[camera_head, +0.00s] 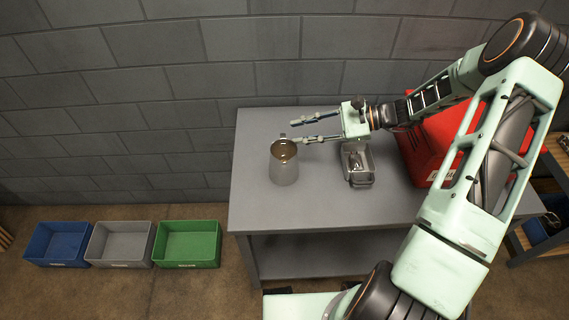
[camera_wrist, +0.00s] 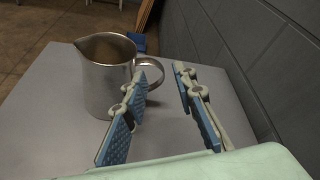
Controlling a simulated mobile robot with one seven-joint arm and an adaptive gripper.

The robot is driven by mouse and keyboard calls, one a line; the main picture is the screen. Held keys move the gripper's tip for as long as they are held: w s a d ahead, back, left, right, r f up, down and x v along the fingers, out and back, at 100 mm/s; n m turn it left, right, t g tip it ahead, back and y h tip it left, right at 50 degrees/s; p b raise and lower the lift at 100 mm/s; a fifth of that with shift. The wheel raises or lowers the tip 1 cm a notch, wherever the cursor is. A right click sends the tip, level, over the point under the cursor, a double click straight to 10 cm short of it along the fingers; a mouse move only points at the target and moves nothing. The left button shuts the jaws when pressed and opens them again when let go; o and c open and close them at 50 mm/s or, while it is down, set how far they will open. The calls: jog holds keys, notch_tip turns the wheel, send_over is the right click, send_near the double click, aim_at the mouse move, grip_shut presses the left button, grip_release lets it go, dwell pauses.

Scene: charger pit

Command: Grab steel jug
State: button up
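The steel jug (camera_head: 284,164) stands upright on the grey table (camera_head: 330,205), near its left side. It also shows in the wrist view (camera_wrist: 104,77), with its spout to the left and its loop handle (camera_wrist: 152,72) to the right. My gripper (camera_head: 304,128) is open and comes in from the right, above the table. In the wrist view, the near finger pad of my gripper (camera_wrist: 160,95) overlaps the handle area and the other finger is nearer the wall. Nothing is held between the fingers. I cannot tell whether a finger touches the handle.
A small grey metal tray (camera_head: 357,165) sits on the table below my wrist. A red box (camera_head: 430,140) stands to its right. A brick wall (camera_head: 180,90) runs close behind. Blue (camera_head: 57,243), grey (camera_head: 120,243) and green (camera_head: 187,243) bins stand on the floor at left.

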aim_at(283, 135)
jog(key=b+x, duration=0.1)
jog(key=x, duration=0.5)
jog(key=shift+w+d+f, duration=0.15)
grip_shut()
